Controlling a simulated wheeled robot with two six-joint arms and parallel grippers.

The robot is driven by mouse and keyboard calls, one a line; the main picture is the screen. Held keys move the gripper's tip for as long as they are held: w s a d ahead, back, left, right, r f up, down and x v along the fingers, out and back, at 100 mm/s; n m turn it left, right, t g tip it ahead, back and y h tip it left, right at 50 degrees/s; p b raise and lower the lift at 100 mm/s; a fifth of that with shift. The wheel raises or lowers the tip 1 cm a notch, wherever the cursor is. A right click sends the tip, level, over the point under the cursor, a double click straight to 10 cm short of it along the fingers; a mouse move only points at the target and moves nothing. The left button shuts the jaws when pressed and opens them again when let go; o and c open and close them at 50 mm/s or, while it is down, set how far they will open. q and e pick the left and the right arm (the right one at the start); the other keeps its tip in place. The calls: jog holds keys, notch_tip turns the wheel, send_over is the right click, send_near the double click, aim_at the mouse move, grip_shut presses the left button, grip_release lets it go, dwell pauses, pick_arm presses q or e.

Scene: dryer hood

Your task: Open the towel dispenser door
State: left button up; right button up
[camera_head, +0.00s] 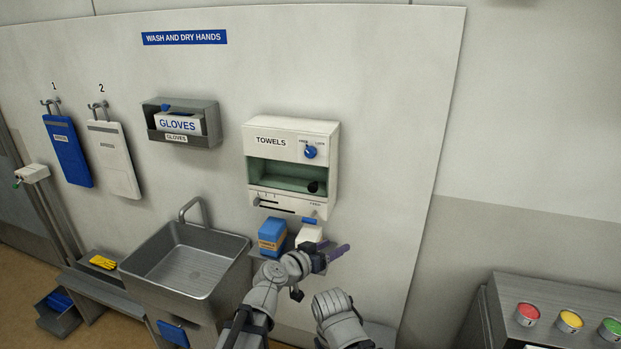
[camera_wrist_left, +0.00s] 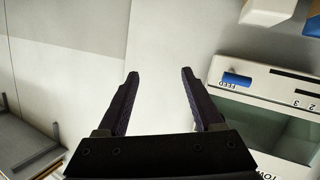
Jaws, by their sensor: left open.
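The towel dispenser (camera_head: 260,190) is a white wall box labelled TOWELS, with a blue knob (camera_head: 310,151) at its upper right. Its front has a wide recessed window (camera_head: 280,174) with a greenish inside and a dark round knob (camera_head: 313,187) at the right. The front looks closed. A blue FEED tab (camera_head: 309,220) sits at its lower edge. My left gripper (camera_head: 342,252) is below and right of the dispenser, apart from it. In the left wrist view its fingers (camera_wrist_left: 158,95) are open and empty, with the dispenser (camera_wrist_left: 290,85) to the right, appearing inverted.
A blue box (camera_head: 271,236) and a white box (camera_head: 308,236) stand below the dispenser, close to my left gripper. A metal sink (camera_head: 190,265) is to the left, a GLOVES holder (camera_head: 183,122) above it. A button console (camera_head: 555,320) stands at lower right. Wall right of the dispenser is clear.

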aim_at(312, 189)
pick_arm(q)
jog(key=w+a+r+n+t+y+p, duration=0.2)
jog(key=w+a+r+n+t+y, duration=0.25)
jog(key=w+a+r+t, duration=0.3)
jog(key=shift+n+g+h, duration=0.25)
jog(key=shift+g, duration=0.6)
jog(key=shift+a+r+x, duration=0.1)
jog(key=shift+r+x, duration=0.05)
jog(key=shift+x, duration=1.05)
jog(key=shift+a+r+x, duration=0.1)
jog(key=shift+r+x, duration=0.05)
jog(key=shift+x, duration=1.05)
jog(key=shift+r+x, duration=0.15)
jog(key=shift+x, duration=1)
pick_arm(e)
notch_tip(312, 189, up, 3)
jog(key=shift+f, duration=0.1)
pick_arm(q)
jog(key=shift+c, duration=0.4)
grip_shut()
